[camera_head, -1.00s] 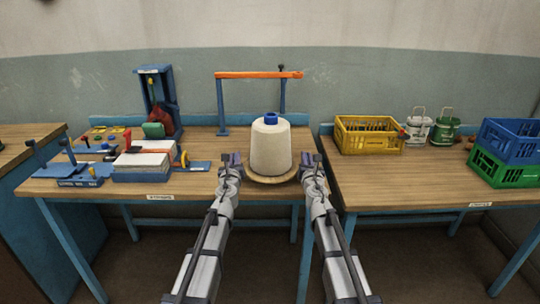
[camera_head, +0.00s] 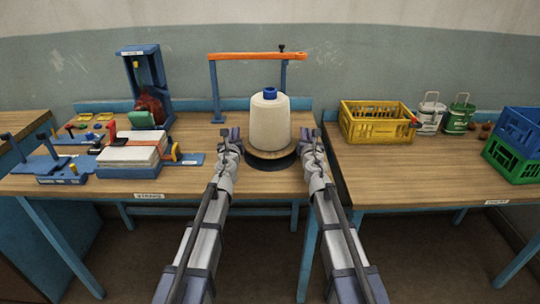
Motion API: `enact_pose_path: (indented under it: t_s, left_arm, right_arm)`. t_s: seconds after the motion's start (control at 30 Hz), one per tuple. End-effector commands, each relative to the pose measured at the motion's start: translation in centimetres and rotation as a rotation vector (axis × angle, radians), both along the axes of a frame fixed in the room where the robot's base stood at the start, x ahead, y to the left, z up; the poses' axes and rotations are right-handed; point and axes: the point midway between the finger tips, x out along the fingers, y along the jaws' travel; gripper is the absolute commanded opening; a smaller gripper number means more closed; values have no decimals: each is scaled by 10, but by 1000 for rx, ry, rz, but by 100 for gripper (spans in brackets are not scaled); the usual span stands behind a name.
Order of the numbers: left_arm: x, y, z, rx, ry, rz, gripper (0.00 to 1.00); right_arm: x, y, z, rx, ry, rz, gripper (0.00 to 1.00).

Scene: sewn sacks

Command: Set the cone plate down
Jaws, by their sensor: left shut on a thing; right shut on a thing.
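The cone plate (camera_head: 270,155) is a round wooden plate, level, with a large cream thread cone (camera_head: 270,123) with a blue top standing upright on it. My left gripper (camera_head: 233,141) is shut on the plate's left edge. My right gripper (camera_head: 307,141) is shut on its right edge. A dark round patch (camera_head: 270,167) shows on the table just below the plate's front edge. I cannot tell whether the plate touches it or hangs slightly above. The fingertips' contact with the rim is partly hidden.
An orange bar on a blue frame (camera_head: 257,56) stands behind the cone. A stack of white sheets (camera_head: 130,148) and blue fixtures lie to the left. A yellow crate (camera_head: 375,123) stands on the right table (camera_head: 415,180). The left table's front (camera_head: 185,185) is clear.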

Motion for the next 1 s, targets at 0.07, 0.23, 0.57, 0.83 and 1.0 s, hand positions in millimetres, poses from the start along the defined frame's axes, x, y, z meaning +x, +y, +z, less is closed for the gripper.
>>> enact_pose_path:
  t_s: [0.07, 0.23, 0.57, 0.83, 1.0]
  left_arm:
    - [-1, -5, -1, -2, 0, -10, 0]
    - [-1, -5, -5, -2, 0, -10, 0]
    - [-1, -5, -20, -1, 0, -10, 0]
    - [-1, -5, -34, -2, 0, -10, 0]
    - [-1, -5, -43, -2, 0, -10, 0]
  right_arm:
    - [0, 4, -1, 2, 0, 8, 0]
    - [0, 4, -5, 2, 0, 8, 0]
    - [0, 4, -20, 2, 0, 8, 0]
    - [0, 4, -34, 2, 0, 8, 0]
    - [0, 4, -43, 2, 0, 8, 0]
